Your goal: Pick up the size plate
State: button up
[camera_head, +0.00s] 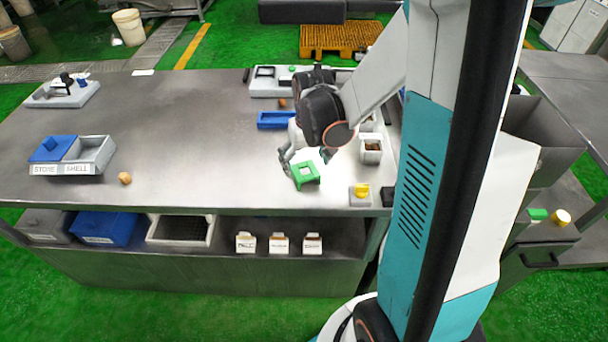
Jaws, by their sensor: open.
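A small green plate (307,173) with an opening in it, which looks like the size plate, lies on the grey workbench near its front edge, right of centre. My gripper (306,161) is just above and behind it, pointing down. Its fingers are apart and nothing shows between them. My wrist and arm hide part of the bench behind the gripper. I cannot tell whether a fingertip touches the plate.
A blue tray (275,120) lies behind my gripper. A grey container (371,150) and a yellow-knobbed block (360,194) stand to the right. The bench middle (190,130) is clear.

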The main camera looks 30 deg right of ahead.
aim_at(305, 174)
jog(key=f+b, duration=0.1)
jog(key=f, duration=0.2)
jog(key=w+f+b, duration=0.1)
jog(key=f, duration=0.1)
jog(key=shift+d+f+b, duration=0.25)
jog(key=shift+f+b, duration=0.1)
jog(key=shift+s+r, duration=0.1)
jog(key=c, duration=1.2)
